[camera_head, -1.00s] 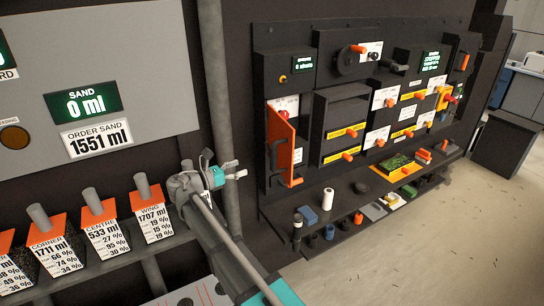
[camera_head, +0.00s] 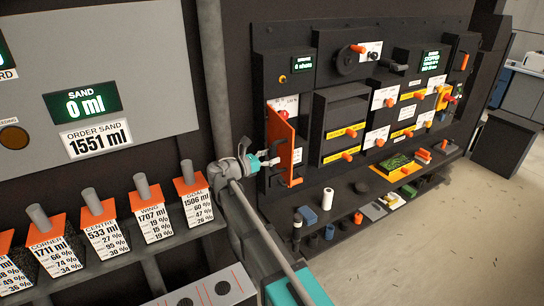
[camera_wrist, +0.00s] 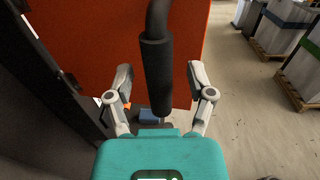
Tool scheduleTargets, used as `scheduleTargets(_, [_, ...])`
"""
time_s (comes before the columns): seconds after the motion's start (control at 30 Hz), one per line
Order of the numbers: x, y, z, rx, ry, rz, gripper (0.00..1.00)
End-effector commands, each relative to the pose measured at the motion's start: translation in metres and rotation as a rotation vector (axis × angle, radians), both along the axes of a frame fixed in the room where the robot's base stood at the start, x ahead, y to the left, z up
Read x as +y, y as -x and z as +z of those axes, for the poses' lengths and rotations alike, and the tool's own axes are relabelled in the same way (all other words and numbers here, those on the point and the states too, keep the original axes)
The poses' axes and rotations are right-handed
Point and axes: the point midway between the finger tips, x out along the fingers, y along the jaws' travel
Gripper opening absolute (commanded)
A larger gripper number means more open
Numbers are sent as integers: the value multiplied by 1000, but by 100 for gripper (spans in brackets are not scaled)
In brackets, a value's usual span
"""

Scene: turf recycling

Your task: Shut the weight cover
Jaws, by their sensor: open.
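The orange cover (camera_head: 281,128) stands swung open, jutting out from the left end of the dark wall unit. In the wrist view the orange panel (camera_wrist: 95,45) fills the upper middle. A black cylindrical handle (camera_wrist: 157,75) stands in front of it, between my fingers. My gripper (camera_head: 275,155) is beside the cover in the head view. In the wrist view my gripper (camera_wrist: 160,85) is open, one finger on each side of the handle, with gaps showing. The compartment behind the cover is partly hidden.
The wall unit (camera_head: 262,110) holds several drawers, labels and orange knobs. Open floor (camera_head: 440,245) lies at right.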

Motion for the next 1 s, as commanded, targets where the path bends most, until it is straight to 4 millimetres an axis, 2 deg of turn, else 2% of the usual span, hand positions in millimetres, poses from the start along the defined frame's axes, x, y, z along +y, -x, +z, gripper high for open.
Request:
scheduleTargets(0.2, [-8,-6,0,0,0,0,69])
scheduleTargets(0.5, [-9,-7,0,0,0,1,69])
scheduleTargets(0.87, [-8,-6,0,0,0,0,3])
scheduleTargets(1.0, [-8,-6,0,1,-1,0,0])
